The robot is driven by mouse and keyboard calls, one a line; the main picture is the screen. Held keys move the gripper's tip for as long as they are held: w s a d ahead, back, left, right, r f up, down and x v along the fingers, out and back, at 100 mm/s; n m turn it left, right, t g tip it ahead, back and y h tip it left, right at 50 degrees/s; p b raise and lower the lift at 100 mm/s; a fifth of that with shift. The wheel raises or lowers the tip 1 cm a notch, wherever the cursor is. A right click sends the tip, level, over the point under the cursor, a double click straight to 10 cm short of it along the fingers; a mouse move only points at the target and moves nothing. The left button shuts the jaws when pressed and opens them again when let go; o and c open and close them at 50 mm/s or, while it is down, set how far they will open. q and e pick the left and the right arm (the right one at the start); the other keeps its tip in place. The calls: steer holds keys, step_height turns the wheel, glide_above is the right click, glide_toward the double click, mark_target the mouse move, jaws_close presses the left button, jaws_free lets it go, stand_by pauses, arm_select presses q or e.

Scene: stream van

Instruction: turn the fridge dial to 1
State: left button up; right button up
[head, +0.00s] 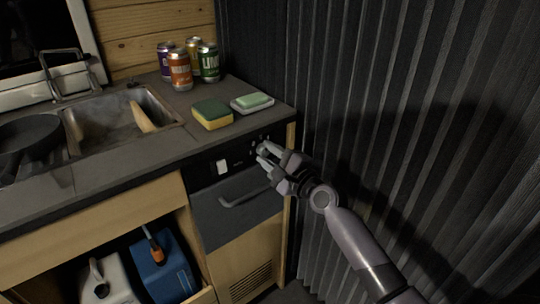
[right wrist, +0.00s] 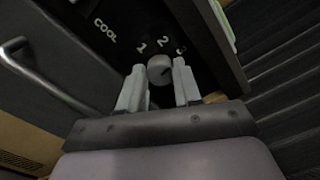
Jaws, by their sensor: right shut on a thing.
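The fridge (head: 233,212) is built in under the counter at the right end, with a dark front and a bar handle. Its black control panel (head: 208,172) runs along the top. In the right wrist view the round grey dial (right wrist: 159,71) sits on this panel below the white marks COOL, 1, 2 and 3. A dark line shows on the dial's face, but I cannot tell for sure which number it points to. My right gripper (head: 264,153) is at the panel's right end, its two fingers shut on the dial from both sides. My left gripper is out of view.
A yellow-green sponge (head: 212,115) and a soap dish with green soap (head: 252,102) lie on the counter above. Several cans (head: 180,70) stand behind, and a sink (head: 112,118) is at left. A corrugated dark wall (head: 400,110) is close on the right.

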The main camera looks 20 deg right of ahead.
steer(key=n, duration=0.4)
steer(key=shift+f+n, duration=0.1)
steer(key=shift+n, duration=0.2)
steer(key=n, duration=0.3)
steer(key=shift+n, duration=0.4)
steer(key=n, duration=0.5)
steer(key=shift+p, duration=0.35)
steer(key=shift+d+f+n, duration=0.1)
steer(key=shift+n, duration=1.1)
steer(key=o, duration=1)
steer(key=shift+o, duration=0.2)
steer(key=p+v, duration=0.1)
steer(key=v, duration=0.6)
